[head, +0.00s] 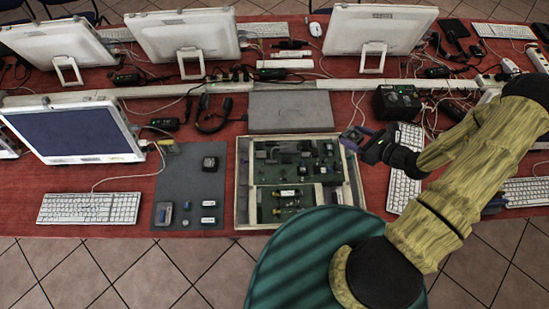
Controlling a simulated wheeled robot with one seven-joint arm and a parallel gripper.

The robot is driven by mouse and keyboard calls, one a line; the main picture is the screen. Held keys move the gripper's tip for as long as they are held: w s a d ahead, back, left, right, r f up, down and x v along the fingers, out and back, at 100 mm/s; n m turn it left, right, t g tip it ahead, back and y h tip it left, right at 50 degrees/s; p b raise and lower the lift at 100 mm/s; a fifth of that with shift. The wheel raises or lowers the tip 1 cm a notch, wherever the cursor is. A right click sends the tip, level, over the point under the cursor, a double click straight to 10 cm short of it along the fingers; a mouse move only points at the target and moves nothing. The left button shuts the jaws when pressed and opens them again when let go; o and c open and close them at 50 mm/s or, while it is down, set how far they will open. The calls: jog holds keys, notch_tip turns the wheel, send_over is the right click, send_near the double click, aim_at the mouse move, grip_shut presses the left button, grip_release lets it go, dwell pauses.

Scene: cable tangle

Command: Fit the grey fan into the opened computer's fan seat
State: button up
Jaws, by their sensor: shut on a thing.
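The opened computer (240,205) is a shallow beige case lying flat, with green boards and dark and silver parts inside. My gripper (356,138) is over the case's upper right edge, coming in from the right. It is shut on a small grey thing, which looks like the grey fan (350,134); the jaws partly hide it and its outline is hard to make out. I cannot tell whether it touches the case. The fan seat cannot be picked out among the parts inside.
A grey panel (290,112) lies behind the case. A black box (397,101) and a keyboard (405,170) are to the right. Cables and monitors fill the back.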

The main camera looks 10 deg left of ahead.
jog(key=s+a+f+n+g+b, duration=0.1)
jog(key=a+f+n+g+b, duration=0.2)
jog(key=a+b, duration=0.5)
jog(key=s+a+f+n+g+y+b, duration=0.1)
jog(key=a+f+b, duration=0.5)
jog(key=b, duration=0.7)
jog(key=s+a+f+n+g+y+b, duration=0.1)
jog(key=s+a+f+n+g+b, duration=0.2)
jog(key=a+g+b, duration=0.4)
jog(key=shift+s+a+f+n+b, duration=0.2)
jog(key=shift+a+f+n+b, duration=0.7)
jog(key=shift+a+n+b, duration=0.75)
jog(key=shift+s+a+m, duration=0.2)
jog(key=shift+a+m, duration=0.05)
jog(key=shift+f+b, duration=0.15)
jog(key=shift+b, duration=0.2)
jog(key=b, duration=0.5)
send_over(274, 172)
notch_tip(274, 172, down, 6)
jog(key=shift+r, duration=0.15)
jog(key=shift+w+f+b, duration=0.1)
jog(key=shift+f+b, duration=0.4)
jog(key=shift+f, duration=0.3)
jog(key=shift+d+f, duration=0.1)
jog(key=shift+f, duration=0.6)
